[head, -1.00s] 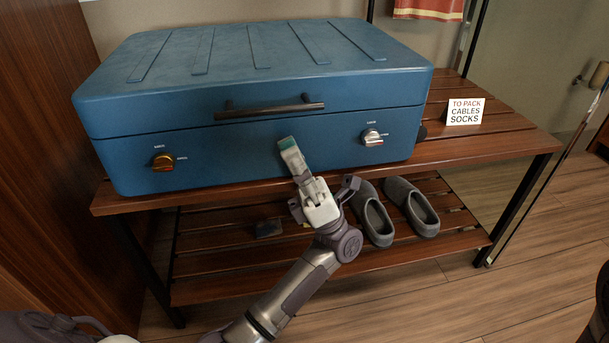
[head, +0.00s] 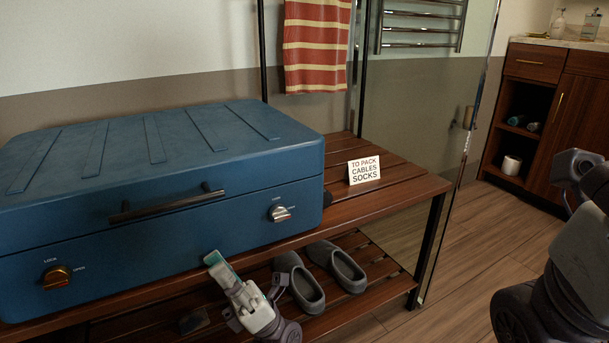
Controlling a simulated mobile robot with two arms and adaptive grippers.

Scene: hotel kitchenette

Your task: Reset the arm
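My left gripper (head: 224,270) is in front of the suitcase's lower front, near the bench's front edge. Its teal-tipped end points up and to the left, and its finger spacing is unclear. The blue suitcase (head: 150,235) lies closed on the wooden bench (head: 400,185).
Grey slippers (head: 300,283) sit on the lower rack. A card (head: 364,170) reading "TO PACK CABLES SOCKS" stands right of the suitcase. A striped towel (head: 316,45) hangs behind. A wooden cabinet (head: 540,65) stands at back right. Floor (head: 455,265) is clear right of the bench.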

